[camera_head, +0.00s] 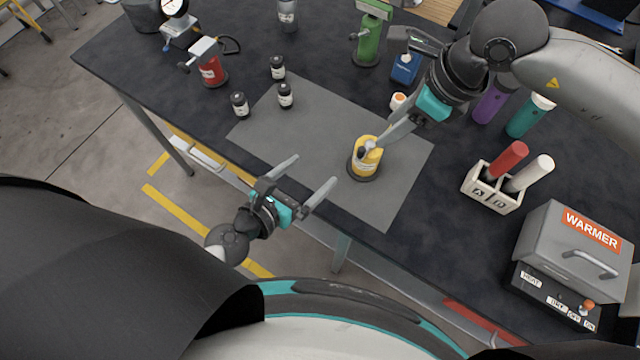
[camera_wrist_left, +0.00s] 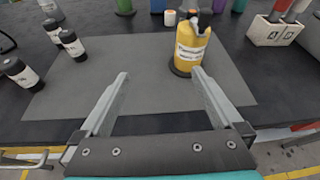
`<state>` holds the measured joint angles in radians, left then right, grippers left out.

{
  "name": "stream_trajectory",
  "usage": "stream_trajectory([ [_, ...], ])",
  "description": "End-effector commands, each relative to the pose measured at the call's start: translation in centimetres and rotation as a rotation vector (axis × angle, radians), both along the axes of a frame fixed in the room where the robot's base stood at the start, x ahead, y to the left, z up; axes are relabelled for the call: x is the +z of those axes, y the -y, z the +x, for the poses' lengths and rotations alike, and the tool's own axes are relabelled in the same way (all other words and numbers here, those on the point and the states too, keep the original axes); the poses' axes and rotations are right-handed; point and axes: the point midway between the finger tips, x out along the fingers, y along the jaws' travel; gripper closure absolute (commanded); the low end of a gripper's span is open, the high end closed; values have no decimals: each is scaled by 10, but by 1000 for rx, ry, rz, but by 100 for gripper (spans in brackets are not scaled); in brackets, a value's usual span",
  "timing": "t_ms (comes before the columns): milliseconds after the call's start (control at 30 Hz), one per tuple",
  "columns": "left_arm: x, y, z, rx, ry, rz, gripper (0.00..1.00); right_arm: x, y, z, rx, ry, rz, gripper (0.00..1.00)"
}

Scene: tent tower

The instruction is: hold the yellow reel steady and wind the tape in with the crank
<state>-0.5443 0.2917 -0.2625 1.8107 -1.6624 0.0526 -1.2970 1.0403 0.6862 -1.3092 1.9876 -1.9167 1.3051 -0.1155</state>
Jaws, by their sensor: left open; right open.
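The yellow reel (camera_head: 366,163) stands upright on the grey mat, with a dark base and a grey crank part at its top. It also shows in the left wrist view (camera_wrist_left: 190,52), with a label on its side. My left gripper (camera_head: 316,169) is open and empty, at the mat's front edge, left of the reel and apart from it. My right gripper (camera_head: 385,138) is open, with a finger reaching down to the reel's top beside the crank. Whether it touches the crank cannot be told. I cannot make out the tape.
The grey mat (camera_head: 310,125) has three black bottles (camera_head: 285,95) at its left. A small orange-and-white container (camera_head: 398,101) stands behind the reel. A holder (camera_head: 490,190) with red and white cylinders and a warmer box (camera_head: 570,250) stand at right. The mat's middle is clear.

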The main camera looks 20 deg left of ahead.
Motion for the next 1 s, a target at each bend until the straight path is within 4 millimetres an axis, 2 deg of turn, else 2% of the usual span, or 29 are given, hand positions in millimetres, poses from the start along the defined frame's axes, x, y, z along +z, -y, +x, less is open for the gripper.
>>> stream_trajectory([
  [100,2,20,-13,-126,12,53,0,0,0,0,0,0,0,50],
  [233,2,30,-20,-193,20,84,0,0,0,0,0,0,0,50],
  [333,-1,35,-16,-205,22,89,0,0,0,0,0,0,0,50],
  [1000,-40,86,67,-200,19,84,0,0,0,0,0,0,0,50],
])
